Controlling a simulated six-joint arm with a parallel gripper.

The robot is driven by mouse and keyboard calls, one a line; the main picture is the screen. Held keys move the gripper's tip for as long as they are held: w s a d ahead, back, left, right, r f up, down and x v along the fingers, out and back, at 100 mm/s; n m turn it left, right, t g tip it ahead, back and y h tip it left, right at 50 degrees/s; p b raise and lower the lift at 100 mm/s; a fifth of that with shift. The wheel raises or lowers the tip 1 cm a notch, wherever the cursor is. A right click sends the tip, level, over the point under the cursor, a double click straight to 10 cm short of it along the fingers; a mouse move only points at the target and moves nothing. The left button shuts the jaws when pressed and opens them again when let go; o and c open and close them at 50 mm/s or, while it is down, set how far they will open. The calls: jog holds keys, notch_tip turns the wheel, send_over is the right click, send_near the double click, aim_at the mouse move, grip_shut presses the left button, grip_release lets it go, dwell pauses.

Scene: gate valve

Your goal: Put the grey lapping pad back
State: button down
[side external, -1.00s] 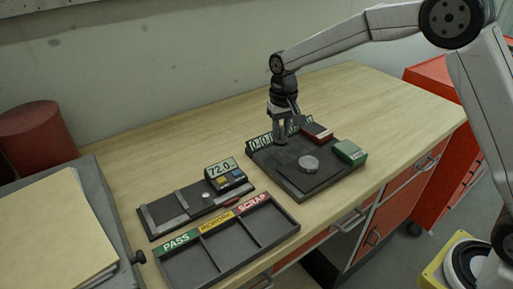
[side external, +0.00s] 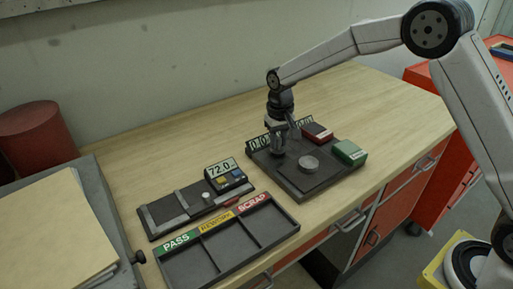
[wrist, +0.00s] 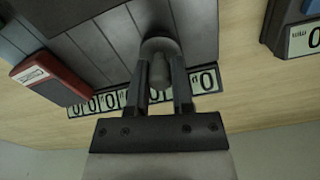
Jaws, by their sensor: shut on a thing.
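The grey lapping pad (wrist: 160,46) is a round grey piece with a knob on top. In the wrist view my gripper (wrist: 161,88) is shut on its knob, one finger on each side. In the side view my gripper (side external: 279,148) points down at the back left of the dark lapping tray (side external: 318,189), beside the row of number plates. The pad is low over or on the tray's left part; I cannot tell whether it touches, as the fingers partly hide it.
A pale round disc (side external: 309,163) lies mid-tray. A red block (side external: 317,133) and a green block (side external: 349,152) stand at the tray's right side. A gauge reading 72.0 (side external: 228,177) and a sorting tray (side external: 227,244) are to the left. The bench behind is clear.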

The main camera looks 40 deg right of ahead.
aim_at(279, 138)
jog(key=shift+c, duration=2.4)
grip_release()
jog(key=shift+f, duration=0.1)
notch_tip(279, 138, up, 12)
jog(key=s+d+f+n+t, duration=0.1)
jog(key=s+f, duration=0.4)
jog(key=s, duration=0.7)
jog(key=s+d+f+n+t, duration=0.1)
jog(key=s+d+f, duration=0.2)
jog(key=s, duration=0.9)
notch_tip(279, 138, down, 3)
jog(key=shift+d+r+t, duration=0.2)
jog(key=shift+t, duration=0.1)
